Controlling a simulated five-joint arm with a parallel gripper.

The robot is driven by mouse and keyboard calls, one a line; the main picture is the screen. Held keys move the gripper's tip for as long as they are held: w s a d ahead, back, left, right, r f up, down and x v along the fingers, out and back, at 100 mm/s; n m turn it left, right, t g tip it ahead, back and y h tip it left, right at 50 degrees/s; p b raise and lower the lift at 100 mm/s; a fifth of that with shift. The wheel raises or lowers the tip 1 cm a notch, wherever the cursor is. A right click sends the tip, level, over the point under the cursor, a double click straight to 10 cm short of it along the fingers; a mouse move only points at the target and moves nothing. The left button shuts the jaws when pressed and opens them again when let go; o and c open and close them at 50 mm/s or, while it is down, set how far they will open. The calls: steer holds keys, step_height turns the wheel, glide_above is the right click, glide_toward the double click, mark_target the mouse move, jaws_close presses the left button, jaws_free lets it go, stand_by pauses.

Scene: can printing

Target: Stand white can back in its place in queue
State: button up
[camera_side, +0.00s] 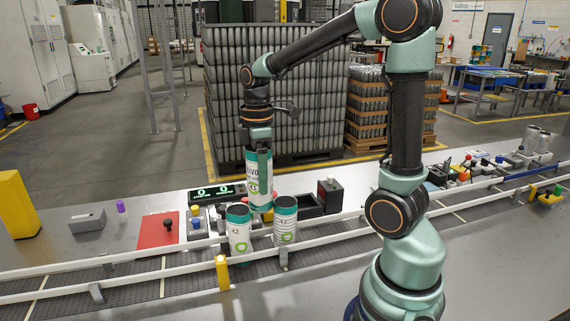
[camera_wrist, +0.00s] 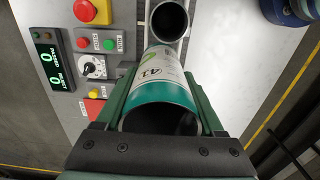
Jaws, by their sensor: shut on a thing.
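A white can with a teal band (camera_side: 259,180) hangs upright in my gripper (camera_side: 258,150) in the side view. In the wrist view the held can (camera_wrist: 163,78), marked 41, lies between the green fingers of my gripper (camera_wrist: 160,98). Two more white cans with teal bands stand on the conveyor below: the can marked 42 (camera_side: 239,234) at left and another can (camera_side: 285,226) at right. In the side view the held can's lower end is just above and behind these two. Whether it touches anything is not clear.
The conveyor rail (camera_side: 130,277) runs along the front. Behind it are a red pad (camera_side: 158,232), a control panel with buttons (camera_wrist: 95,42), a green display (camera_side: 217,191) and a dark box (camera_side: 329,193). An open, dark-mouthed round container (camera_wrist: 168,20) is beyond the held can.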

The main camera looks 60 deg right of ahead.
mark_target(261, 211)
steer(key=shift+f, duration=0.6)
steer(key=shift+f, duration=0.3)
steer(key=shift+f, duration=1.35)
steer(key=shift+f, duration=0.35)
steer(key=shift+f, duration=1)
steer(key=shift+f, duration=0.35)
steer(key=shift+f, duration=1)
steer(key=shift+f, duration=0.35)
steer(key=shift+f, duration=0.65)
